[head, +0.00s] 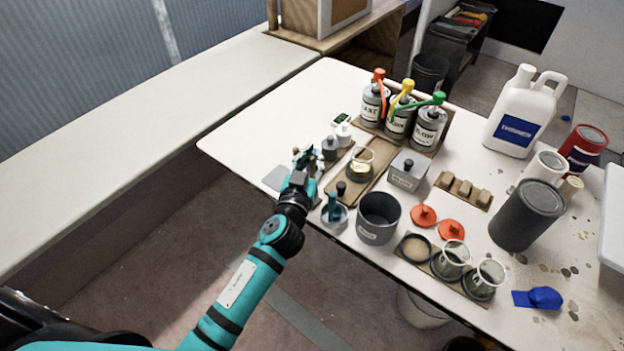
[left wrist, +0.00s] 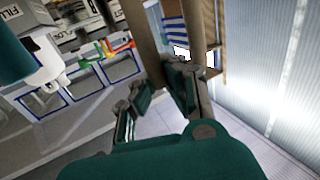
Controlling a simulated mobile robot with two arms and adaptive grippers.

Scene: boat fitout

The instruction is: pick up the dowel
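I cannot pick out the dowel for certain. A short tan, round-ended piece (head: 571,188) stands behind the dark grey can at the table's right side and may be it; most of it is hidden. My left gripper (head: 306,160) is over the table's near left edge, beside the small grey bottle and far from that tan piece. In the left wrist view its fingers (left wrist: 158,98) are apart. A brown strip (left wrist: 148,40) shows beyond them; I cannot tell what it is, and nothing is clearly held. My right gripper is not in view.
Labelled cans with red, yellow and green handles (head: 402,115) stand at the back. A grey pot (head: 378,217), glass jars (head: 452,262) and orange lids (head: 450,229) crowd the middle and front. A white jug (head: 522,112) and dark grey can (head: 527,215) stand right. The table's far left is bare.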

